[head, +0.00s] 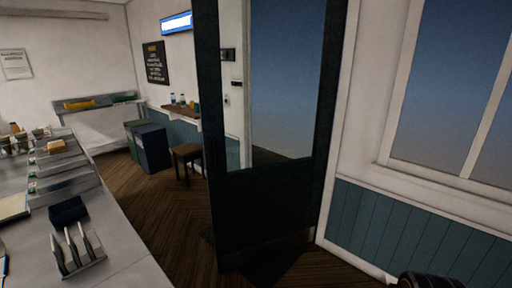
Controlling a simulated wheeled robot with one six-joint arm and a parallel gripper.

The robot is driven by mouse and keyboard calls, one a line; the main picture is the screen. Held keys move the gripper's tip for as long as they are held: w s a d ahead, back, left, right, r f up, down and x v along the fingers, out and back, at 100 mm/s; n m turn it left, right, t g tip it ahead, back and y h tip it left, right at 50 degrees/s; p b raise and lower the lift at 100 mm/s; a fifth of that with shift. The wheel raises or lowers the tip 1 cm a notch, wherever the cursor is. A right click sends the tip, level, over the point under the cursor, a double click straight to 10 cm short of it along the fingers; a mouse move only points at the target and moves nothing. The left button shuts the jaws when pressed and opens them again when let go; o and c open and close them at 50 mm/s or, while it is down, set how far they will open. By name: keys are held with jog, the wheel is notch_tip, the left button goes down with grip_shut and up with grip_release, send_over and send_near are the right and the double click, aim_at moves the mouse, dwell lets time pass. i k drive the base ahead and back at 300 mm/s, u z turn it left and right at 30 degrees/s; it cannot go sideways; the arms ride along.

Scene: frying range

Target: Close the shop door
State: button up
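The shop door (268,205) stands in the middle of the head view. It has a dark frame, a large glass pane and a paler strip along its bottom. It stands open, swung into the room, with its right edge close to the white door frame (343,130). Through the glass I see part of the wall with switches and a blue-grey outside. I cannot make out a handle. A dark rounded part at the bottom right edge may be mine; no gripper fingers show.
A steel counter (125,262) with a rack of utensils runs along the left. A stool (187,156), bins (152,145) and a wall shelf (180,113) are behind the door's left edge. Wooden floor (165,205) is clear between counter and door. A window (450,90) is at right.

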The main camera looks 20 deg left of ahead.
aim_at(260, 212)
jog(key=u, duration=0.6)
jog(key=k, duration=0.6)
jog(key=z, duration=0.15)
jog(key=i, duration=1.35)
jog(key=u, duration=0.7)
jog(key=i, duration=1.55)
jog(key=u, duration=0.7)
